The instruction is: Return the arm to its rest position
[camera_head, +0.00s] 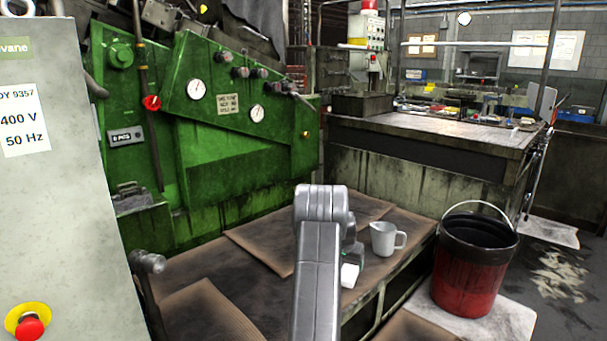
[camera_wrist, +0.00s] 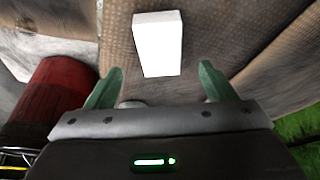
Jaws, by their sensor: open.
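My gripper (camera_wrist: 161,82) is open in the wrist view, with its two green fingers spread and nothing between the tips. A white block (camera_wrist: 158,44) lies on the brown mat beyond the fingertips, apart from them. In the head view my arm (camera_head: 320,260) reaches forward over the bench, and my gripper (camera_head: 352,252) is mostly hidden behind it. The white block (camera_head: 349,275) shows just right of the arm. A white measuring jug (camera_head: 384,240) stands upright on the bench to the right of the gripper.
A green machine (camera_head: 230,130) with gauges and levers stands behind the bench at left. A grey cabinet (camera_head: 50,180) with a red emergency button (camera_head: 29,327) is at far left. A red and black bucket (camera_head: 472,265) stands right of the bench. A worktable (camera_head: 430,140) is behind.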

